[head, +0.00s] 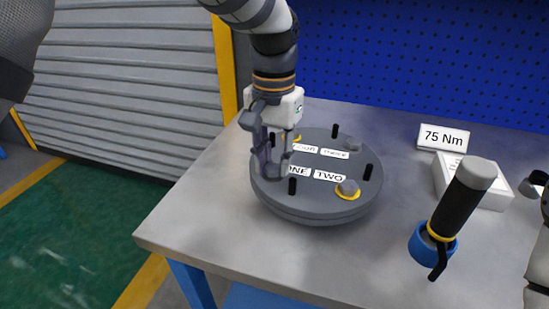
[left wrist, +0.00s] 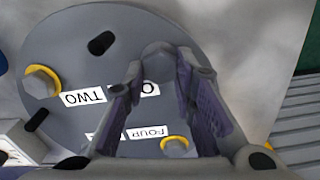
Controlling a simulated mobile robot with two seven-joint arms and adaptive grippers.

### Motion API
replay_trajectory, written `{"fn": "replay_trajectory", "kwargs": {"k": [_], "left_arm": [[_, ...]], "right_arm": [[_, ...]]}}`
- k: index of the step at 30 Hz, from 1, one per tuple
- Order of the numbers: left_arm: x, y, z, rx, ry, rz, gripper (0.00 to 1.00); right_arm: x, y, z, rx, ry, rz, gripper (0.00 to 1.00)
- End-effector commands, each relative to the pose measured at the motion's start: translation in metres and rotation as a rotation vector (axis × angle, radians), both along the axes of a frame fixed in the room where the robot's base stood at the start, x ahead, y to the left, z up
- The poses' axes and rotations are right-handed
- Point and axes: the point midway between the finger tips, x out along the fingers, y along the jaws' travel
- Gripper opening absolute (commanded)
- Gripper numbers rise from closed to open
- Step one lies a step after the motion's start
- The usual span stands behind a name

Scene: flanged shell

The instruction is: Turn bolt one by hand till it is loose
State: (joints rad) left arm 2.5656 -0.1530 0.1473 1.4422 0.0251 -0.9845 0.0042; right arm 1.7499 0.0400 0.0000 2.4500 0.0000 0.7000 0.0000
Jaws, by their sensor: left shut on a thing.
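The round grey flanged lid (head: 318,205) lies on the table with labels ONE, TWO and FOUR readable. My left gripper (head: 272,170) reaches down over the lid beside the ONE label. It also shows in the left wrist view (left wrist: 158,68), with its fingers on either side of bolt one. Bolt one (left wrist: 158,49) is a grey head shut between the fingertips; in the head view the fingers hide it. Bolt two (head: 347,187) has a yellow ring under its head. My right gripper is at most partly at the right edge of the head view, its fingers unclear.
Several black pegs (head: 368,172) stand up from the lid. A black-handled tool (head: 458,205) stands in a blue ring (head: 421,246) on the right. Behind it are a white box (head: 490,197) and a 75 Nm sign (head: 443,138). The table's left front (head: 215,225) is clear.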

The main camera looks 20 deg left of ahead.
Motion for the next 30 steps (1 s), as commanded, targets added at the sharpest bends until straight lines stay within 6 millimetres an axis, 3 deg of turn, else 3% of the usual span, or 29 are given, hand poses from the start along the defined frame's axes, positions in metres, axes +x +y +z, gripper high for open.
{"fn": "replay_trajectory", "kwargs": {"k": [1, 12, 28, 29, 30], "left_arm": [[-0.003, 0.0002, -0.0069, 0.003, 0.019, 0.025, 0.0], [-0.0034, 0.0004, -0.0071, 0.003, 0.02, 0.156, 0.0], [-0.0034, 0.0004, -0.0065, 0.002, 0.019, 0.175, 0.0], [-0.0033, 0.0003, -0.0064, 0.002, 0.019, 0.175, 0.32], [-0.003, 0.0003, -0.006, 0.002, 0.017, 0.175, 0.41]], "right_arm": [[-0.0015, 0.0, -0.0013, 0.0, 0.006, 0.0, 0.4], [-0.0015, 0.0, -0.0013, 0.0, 0.006, 0.0, 0.4], [-0.0013, 0.0, -0.0012, 0.0, 0.005, 0.0, 0.4], [-0.0012, 0.0001, -0.0012, 0.0, 0.005, 0.0, 0.4], [-0.0013, 0.0, -0.0012, 0.0, 0.005, 0.0, 0.4]]}}
